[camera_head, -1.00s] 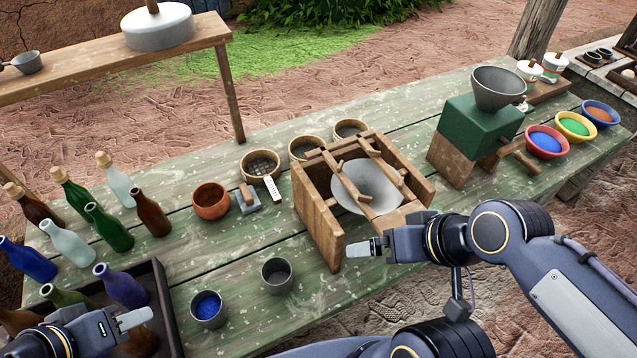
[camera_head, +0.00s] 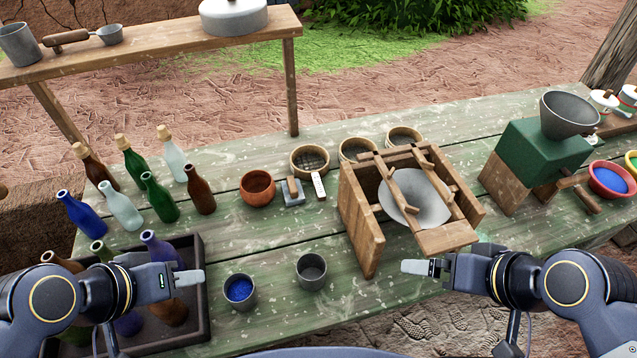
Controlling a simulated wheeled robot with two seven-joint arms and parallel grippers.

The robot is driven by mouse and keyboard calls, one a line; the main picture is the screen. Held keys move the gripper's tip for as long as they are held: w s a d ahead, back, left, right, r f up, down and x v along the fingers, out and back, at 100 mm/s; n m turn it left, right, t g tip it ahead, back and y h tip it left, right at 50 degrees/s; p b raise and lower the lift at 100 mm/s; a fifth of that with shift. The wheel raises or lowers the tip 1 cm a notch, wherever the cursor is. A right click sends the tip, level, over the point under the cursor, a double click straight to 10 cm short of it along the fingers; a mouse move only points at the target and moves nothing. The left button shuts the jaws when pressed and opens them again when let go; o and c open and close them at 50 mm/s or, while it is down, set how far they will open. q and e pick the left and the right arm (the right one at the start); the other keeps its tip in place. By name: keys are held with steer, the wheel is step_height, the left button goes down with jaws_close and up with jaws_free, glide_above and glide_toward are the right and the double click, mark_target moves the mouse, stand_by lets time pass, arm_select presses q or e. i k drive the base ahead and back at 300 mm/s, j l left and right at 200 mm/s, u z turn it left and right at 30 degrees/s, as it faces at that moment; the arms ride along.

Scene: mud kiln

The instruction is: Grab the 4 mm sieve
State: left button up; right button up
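Three round wooden-rimmed sieves stand in a row on the green table. The left sieve (camera_head: 296,172) has a dark mesh, and a white tag (camera_head: 318,186) is at its front. The middle sieve (camera_head: 347,153) and right sieve (camera_head: 404,130) are partly hidden behind a wooden frame. I cannot read which one is 4 mm. My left gripper (camera_head: 197,277) is above the bottle crate, in front of the sieves and to their left. My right gripper (camera_head: 408,267) is in front of the wooden frame. Both grippers appear empty; their finger gaps are not clear from this angle.
The wooden frame with a pale bowl (camera_head: 372,246) stands before the middle and right sieves. A clay pot (camera_head: 257,190) and a small grey block tool (camera_head: 293,196) sit left of the tag. Two cups (camera_head: 311,273) stand in front. Bottles (camera_head: 122,208) crowd the left.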

mark_target(316, 177)
steer(key=l+u, duration=0.3)
steer(key=u, duration=0.15)
steer(key=i+l+u, duration=0.1)
steer(key=l+u, duration=0.2)
steer(key=u, duration=0.15)
steer(key=l+u, duration=0.4)
steer(key=k+j, duration=0.05)
steer(key=j, duration=0.05)
